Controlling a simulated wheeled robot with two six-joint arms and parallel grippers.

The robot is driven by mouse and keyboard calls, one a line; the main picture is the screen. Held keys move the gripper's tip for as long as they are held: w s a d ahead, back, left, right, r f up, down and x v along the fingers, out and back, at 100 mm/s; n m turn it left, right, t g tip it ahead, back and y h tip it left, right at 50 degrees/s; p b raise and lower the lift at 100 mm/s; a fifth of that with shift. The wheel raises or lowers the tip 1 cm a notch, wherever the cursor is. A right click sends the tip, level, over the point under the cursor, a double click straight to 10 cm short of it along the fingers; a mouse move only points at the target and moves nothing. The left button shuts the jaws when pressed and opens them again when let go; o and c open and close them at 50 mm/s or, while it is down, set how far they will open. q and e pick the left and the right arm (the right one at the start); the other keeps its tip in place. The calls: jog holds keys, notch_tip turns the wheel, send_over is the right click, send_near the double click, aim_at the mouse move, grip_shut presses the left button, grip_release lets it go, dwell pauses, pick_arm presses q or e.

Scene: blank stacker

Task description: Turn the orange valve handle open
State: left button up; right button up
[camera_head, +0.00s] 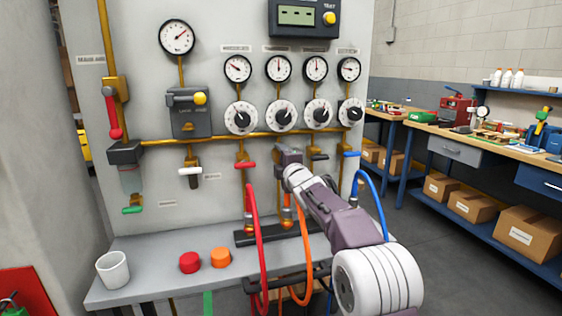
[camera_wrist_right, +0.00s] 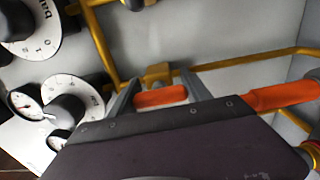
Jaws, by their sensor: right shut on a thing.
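The orange valve handle (camera_wrist_right: 160,97) shows in the right wrist view between the two fingers of my right gripper (camera_wrist_right: 158,88), below a brass pipe. The fingers are shut on it, one at each end. In the head view my right gripper (camera_head: 286,156) is at the panel, below the second small dial of the row, and it hides the orange handle there. My left gripper is in neither view.
A red handle (camera_head: 246,165) is left of my gripper, a black handle (camera_head: 318,157) and blue handle (camera_head: 351,154) right. Red (camera_head: 254,225), orange (camera_head: 301,250) and blue (camera_head: 372,190) hoses hang near my arm. A white cup (camera_head: 113,270) stands on the shelf.

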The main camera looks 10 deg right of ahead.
dwell(0.3)
jog(key=o, duration=1.4)
jog(key=shift+c, duration=0.2)
jog(key=shift+s+f, duration=0.1)
jog(key=shift+s, duration=0.15)
jog(key=s+b, duration=0.2)
jog(key=s, duration=0.6)
jog(key=shift+s+d, duration=0.15)
jog(key=shift+s, duration=0.15)
